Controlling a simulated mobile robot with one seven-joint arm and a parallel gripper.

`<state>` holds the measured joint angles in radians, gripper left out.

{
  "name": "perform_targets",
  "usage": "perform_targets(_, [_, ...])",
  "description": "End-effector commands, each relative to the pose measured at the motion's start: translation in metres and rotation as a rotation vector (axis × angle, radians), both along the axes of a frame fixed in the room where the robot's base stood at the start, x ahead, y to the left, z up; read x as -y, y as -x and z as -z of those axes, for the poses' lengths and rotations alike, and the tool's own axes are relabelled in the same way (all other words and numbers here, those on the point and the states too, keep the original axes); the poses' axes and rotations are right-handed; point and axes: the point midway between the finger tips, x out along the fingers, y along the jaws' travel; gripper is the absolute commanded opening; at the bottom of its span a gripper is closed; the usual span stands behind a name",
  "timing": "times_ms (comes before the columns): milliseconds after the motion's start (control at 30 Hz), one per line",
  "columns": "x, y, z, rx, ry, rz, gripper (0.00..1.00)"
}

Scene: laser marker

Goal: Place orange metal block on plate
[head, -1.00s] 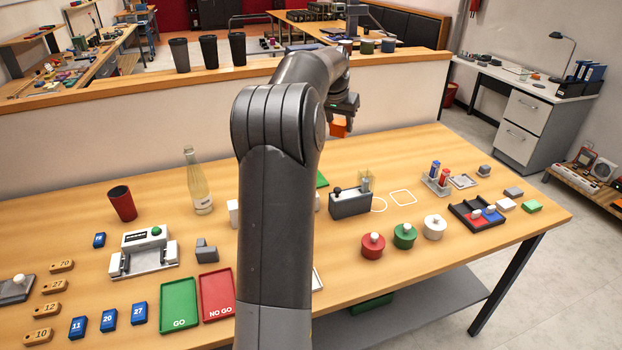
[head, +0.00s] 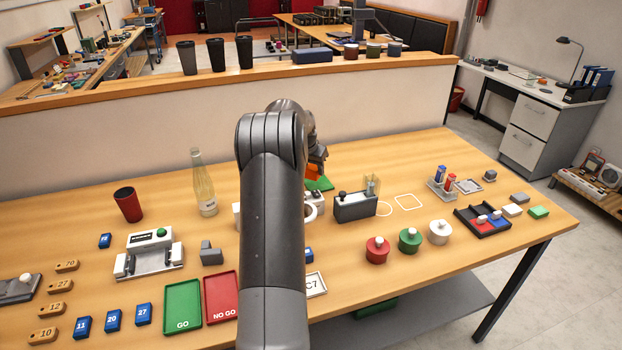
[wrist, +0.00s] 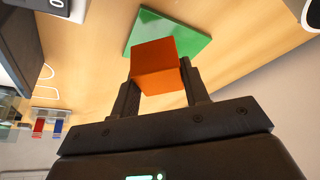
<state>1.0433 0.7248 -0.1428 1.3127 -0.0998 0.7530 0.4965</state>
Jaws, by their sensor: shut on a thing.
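The orange metal block (wrist: 157,66) is held between the two fingers of my gripper (wrist: 160,85) in the wrist view. In the head view the orange block (head: 313,170) shows only in part beside my arm, and my gripper (head: 318,160) is mostly hidden. The green plate (wrist: 190,35) lies flat on the table beyond the block in the wrist view, partly covered by it. In the head view a part of the green plate (head: 321,184) shows just below and right of the block. I cannot tell how high the block is above it.
A grey device with a black knob (head: 355,206) stands right of the plate. A white machine (head: 315,199) is partly hidden behind my arm. A glass bottle (head: 204,183) and a red cup (head: 128,204) stand to the left. The table's back strip right of the plate looks clear.

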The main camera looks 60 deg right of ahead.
Motion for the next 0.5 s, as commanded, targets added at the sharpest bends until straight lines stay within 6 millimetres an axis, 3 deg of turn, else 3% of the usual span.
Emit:
perform_targets(167, [0.001, -0.009, 0.007, 0.000, 0.001, 0.001, 0.13])
perform_targets(500, [0.001, -0.009, 0.046, 0.001, 0.000, 0.002, 0.13])
